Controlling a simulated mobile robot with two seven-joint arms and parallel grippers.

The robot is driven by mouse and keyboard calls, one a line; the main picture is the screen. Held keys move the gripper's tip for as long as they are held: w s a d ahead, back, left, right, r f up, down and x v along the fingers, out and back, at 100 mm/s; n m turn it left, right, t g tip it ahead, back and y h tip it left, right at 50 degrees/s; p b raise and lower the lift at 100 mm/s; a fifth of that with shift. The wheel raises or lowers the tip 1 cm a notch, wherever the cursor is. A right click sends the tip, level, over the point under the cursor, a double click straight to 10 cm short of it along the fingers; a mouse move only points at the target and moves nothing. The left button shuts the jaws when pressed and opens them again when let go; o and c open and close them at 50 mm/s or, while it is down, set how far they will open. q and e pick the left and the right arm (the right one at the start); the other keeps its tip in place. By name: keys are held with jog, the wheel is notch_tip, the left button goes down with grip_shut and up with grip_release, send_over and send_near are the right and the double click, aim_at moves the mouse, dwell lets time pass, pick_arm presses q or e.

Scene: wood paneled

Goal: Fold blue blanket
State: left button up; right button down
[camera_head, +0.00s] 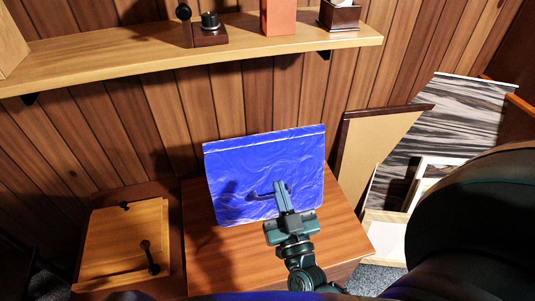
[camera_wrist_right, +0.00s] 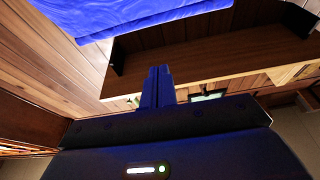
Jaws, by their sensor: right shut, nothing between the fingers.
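The blue blanket (camera_head: 265,160) lies spread on a wooden table (camera_head: 225,258), as a wrinkled, roughly rectangular sheet with a straight crease or seam along its far edge. My right gripper (camera_head: 281,184) is over its near right part, fingers together and empty. I cannot tell whether the fingertips touch the cloth. In the right wrist view the shut fingers (camera_wrist_right: 158,75) point up the picture, and the blanket (camera_wrist_right: 130,14) fills the top left, apart from the fingers in the picture. My left gripper is in neither view.
A wooden shelf (camera_head: 130,70) with small objects runs along the paneled wall behind the table. A wooden cabinet or box (camera_head: 125,240) stands at the left. Framed panels (camera_head: 370,150) lean at the right. The table's front left is bare.

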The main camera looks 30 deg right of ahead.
jog(key=d+f+x, duration=0.1)
jog(key=f+x, duration=0.1)
jog(key=x, duration=1.1)
jog(key=shift+w+f, duration=0.2)
jog(key=shift+w, duration=0.05)
jog(key=shift+a, duration=0.1)
jog(key=shift+w+p, duration=0.1)
jog(key=shift+p, duration=0.2)
